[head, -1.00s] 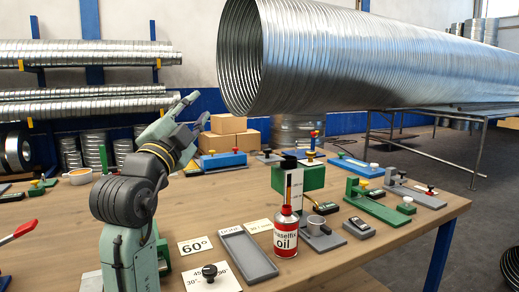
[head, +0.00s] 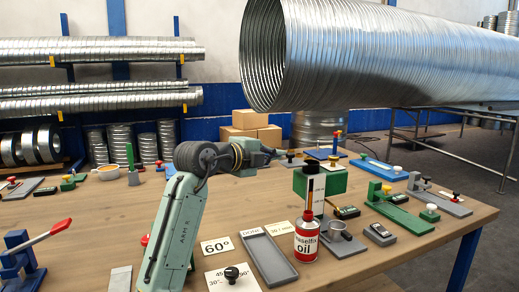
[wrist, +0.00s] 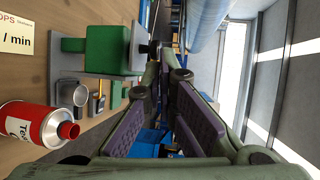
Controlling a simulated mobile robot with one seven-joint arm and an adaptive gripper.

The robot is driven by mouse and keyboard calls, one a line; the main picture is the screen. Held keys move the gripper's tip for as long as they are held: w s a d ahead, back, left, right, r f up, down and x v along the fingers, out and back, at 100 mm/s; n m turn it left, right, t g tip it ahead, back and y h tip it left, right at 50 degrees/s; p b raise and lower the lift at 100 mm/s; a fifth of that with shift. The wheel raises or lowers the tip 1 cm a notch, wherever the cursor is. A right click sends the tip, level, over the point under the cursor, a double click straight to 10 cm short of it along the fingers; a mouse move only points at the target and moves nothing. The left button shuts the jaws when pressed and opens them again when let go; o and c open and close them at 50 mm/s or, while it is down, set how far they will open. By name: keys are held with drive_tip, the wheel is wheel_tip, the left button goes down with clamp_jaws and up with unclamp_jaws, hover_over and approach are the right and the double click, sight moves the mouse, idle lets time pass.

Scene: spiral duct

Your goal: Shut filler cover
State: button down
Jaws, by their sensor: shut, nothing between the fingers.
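A green box-shaped tank (head: 327,181) stands on the table right of my arm, with an upright level gauge (head: 315,190) at its front. In the wrist view the tank (wrist: 105,42) lies left of my fingers, and a small dark part (wrist: 147,50) shows at its top. I cannot tell whether this is the filler cover or how far it is open. My gripper (head: 270,155) is left of and slightly above the tank in the head view. In the wrist view my gripper's fingers (wrist: 168,58) are shut and empty, apart from the dark part or close beside it.
Several small fixtures lie to the right. The table's front left has free room.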

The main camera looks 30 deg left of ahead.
sight(304, 163)
drive_tip(key=shift+p+x, duration=0.65)
drive_tip(key=shift+x, duration=1.35)
drive_tip(key=w+d, duration=0.4)
drive_tip(key=w, duration=0.1)
drive_tip(key=shift+w+d, duration=0.2)
drive_tip(key=shift+w, duration=0.05)
drive_tip(key=shift+s+d, duration=0.1)
